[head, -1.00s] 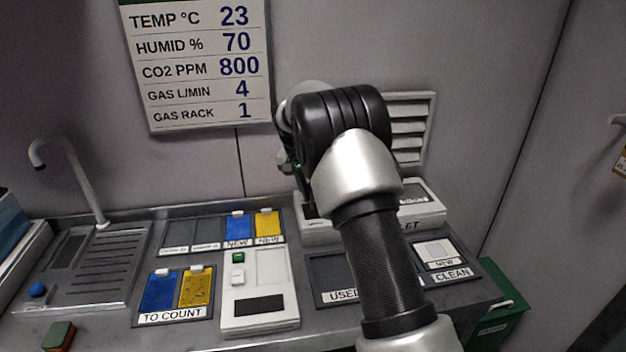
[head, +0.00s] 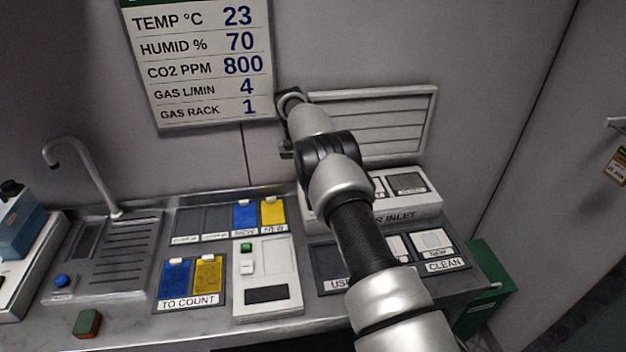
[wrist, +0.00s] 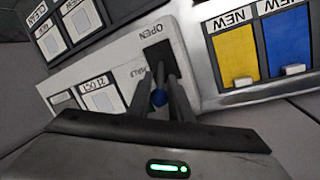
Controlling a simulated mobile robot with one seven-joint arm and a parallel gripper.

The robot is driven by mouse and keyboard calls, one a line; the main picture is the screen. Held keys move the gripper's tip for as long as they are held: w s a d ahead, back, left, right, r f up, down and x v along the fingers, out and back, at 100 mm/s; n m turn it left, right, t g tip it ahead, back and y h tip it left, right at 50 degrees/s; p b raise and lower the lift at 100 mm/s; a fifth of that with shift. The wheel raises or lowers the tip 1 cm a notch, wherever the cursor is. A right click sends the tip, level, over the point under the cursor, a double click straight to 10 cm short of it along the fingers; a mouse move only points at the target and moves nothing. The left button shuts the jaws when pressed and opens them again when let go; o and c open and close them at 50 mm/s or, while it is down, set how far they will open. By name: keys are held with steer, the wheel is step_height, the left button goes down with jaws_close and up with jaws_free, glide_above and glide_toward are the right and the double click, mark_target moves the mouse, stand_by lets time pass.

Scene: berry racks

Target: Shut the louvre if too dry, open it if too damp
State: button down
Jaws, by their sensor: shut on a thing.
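The louvre (head: 375,125) on the back wall has its slats lying flat, so it looks closed. The wall board (head: 200,62) reads TEMP 23, HUMID 70, CO2 800, gas 4 L/min, gas rack 1. The slot has OPEN printed at one end; a second label is partly hidden by a finger. In the head view my arm hides the fingertips and knob. The box (head: 425,215), marked INLET, stands below the louvre.
Blue and yellow cards stand in the NEW slots (head: 258,232) and the TO COUNT tray (head: 190,302). A white device (head: 267,308) with a green button sits mid-bench. A sink (head: 110,255) with a tap is left. A green bin (head: 485,275) stands right.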

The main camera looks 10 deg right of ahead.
steer(key=shift+w, duration=0.1)
stand_by(0.6)
steer(key=c, duration=1.6)
jaws_free()
steer(key=shift+r, duration=0.1)
step_height(320, 180, up, 10)
steer(key=p, duration=0.2)
steer(key=shift+p, duration=0.3)
